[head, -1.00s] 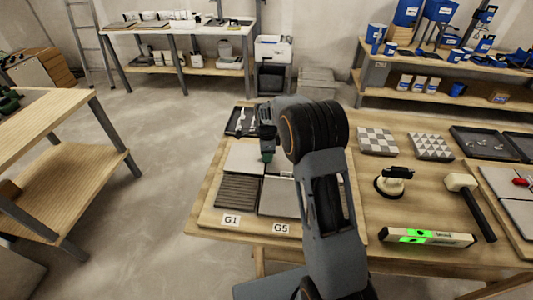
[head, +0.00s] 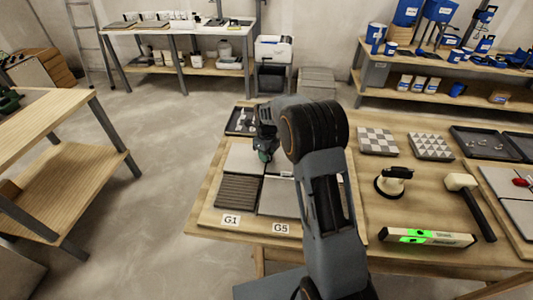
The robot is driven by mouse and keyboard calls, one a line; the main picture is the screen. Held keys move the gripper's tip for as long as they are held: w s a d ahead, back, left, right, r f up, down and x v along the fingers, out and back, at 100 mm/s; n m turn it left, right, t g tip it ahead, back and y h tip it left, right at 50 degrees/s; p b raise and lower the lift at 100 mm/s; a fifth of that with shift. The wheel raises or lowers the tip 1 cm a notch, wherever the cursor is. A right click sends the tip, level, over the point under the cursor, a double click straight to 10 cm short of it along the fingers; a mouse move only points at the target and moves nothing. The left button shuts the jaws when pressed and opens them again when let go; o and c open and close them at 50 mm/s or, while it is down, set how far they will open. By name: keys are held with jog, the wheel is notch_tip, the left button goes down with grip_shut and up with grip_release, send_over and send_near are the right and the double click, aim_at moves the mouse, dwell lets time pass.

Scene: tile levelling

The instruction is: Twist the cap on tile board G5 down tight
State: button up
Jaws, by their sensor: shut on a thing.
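Tile board G5 (head: 280,197) lies on the workbench, with its label "G5" (head: 281,228) at the front edge. My arm hides the board's right part. My gripper (head: 265,156) points down over the seam between the G1 and G5 tiles, at the far end of G5. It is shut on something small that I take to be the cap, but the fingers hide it. I cannot tell how far down the cap sits.
Tile board G1 (head: 238,191) lies left of G5. A dark tray (head: 241,121) with small parts lies behind. Right of my arm are a suction cup (head: 391,182), a green-lit level (head: 428,237) and a mallet (head: 468,200). Patterned tiles (head: 377,141) lie farther back.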

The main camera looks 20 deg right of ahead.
jog(key=shift+r+m, duration=0.1)
jog(key=shift+m, duration=0.2)
jog(key=o, duration=0.9)
jog(key=shift+o, duration=0.2)
notch_tip(320, 180, up, 14)
dwell(0.3)
dwell(0.4)
